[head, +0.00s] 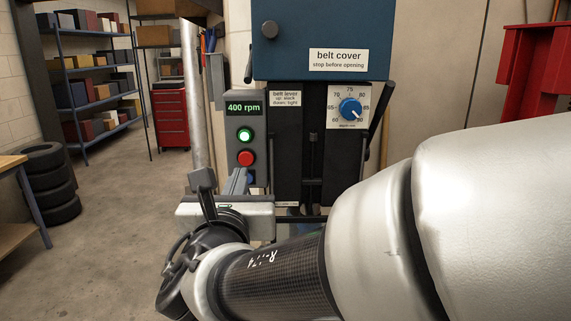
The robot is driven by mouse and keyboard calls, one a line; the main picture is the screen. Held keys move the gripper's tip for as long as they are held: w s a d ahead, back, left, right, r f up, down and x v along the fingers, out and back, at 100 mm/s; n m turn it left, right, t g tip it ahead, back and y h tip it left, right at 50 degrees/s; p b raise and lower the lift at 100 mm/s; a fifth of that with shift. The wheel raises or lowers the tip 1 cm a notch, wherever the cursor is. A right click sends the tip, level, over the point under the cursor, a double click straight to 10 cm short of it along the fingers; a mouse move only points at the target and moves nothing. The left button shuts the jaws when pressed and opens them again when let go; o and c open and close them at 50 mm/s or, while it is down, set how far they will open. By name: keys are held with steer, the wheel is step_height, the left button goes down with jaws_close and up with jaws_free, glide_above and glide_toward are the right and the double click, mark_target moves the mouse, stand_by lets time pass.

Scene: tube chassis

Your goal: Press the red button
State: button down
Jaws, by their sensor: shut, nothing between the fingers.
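The red button (246,158) sits on a grey control panel (259,151), below a lit green button (245,135) and a display reading 400 rpm (244,107). My gripper (240,175) is shut and empty. Its fingers point toward the panel and show just below the red button in the picture. I cannot tell how far they are from the panel. The red button's face is in clear view. A blue part (251,178) below it is partly hidden by the fingers.
A dial (350,108) and black levers (376,107) are to the right. My arm fills the lower right. Tyres (48,185), shelves (95,90) and a red tool cabinet (170,118) stand at left, with open floor between.

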mark_target(245, 160)
steer(key=w, duration=0.6)
steer(key=shift+w+a, duration=0.15)
